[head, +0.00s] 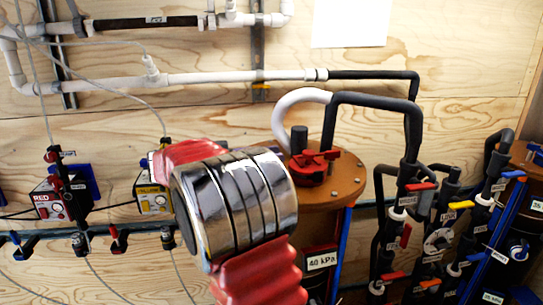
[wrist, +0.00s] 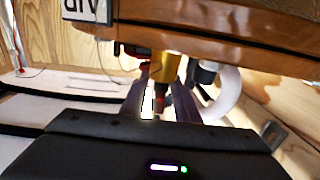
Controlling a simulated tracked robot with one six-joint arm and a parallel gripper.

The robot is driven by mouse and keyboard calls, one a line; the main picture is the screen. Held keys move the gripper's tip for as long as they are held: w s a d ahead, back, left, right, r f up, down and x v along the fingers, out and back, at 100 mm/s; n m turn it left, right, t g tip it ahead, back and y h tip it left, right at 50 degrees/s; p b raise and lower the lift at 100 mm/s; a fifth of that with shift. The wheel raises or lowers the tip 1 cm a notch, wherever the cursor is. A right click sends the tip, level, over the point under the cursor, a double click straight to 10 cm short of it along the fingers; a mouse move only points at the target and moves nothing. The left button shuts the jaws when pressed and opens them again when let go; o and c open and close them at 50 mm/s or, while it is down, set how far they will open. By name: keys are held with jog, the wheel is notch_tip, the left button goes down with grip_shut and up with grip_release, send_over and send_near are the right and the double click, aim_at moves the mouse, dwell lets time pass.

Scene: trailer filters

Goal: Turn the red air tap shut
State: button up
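In the head view a red-handled tap (head: 117,238) hangs on the rail at the lower left, below and right of the box labelled RED (head: 47,205). Other red parts show there, so I cannot tell for sure which is the red air tap. My arm hides my gripper in the head view. In the wrist view my gripper (wrist: 160,98) has its two dark fingers apart. A yellow piece (wrist: 163,67) with a reddish end shows between or beyond them, blurred; I see no clear contact.
A yellow-labelled box (head: 152,197) stands near my arm. A brown-topped tank (head: 335,190) with a red fitting and a thick white hose (head: 290,108) is right of my arm. Several pipes with coloured handles crowd the right. Thin tubes hang at the left.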

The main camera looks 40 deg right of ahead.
jog(key=v, duration=0.6)
jog(key=shift+w+a, duration=0.2)
jog(key=shift+a, duration=0.15)
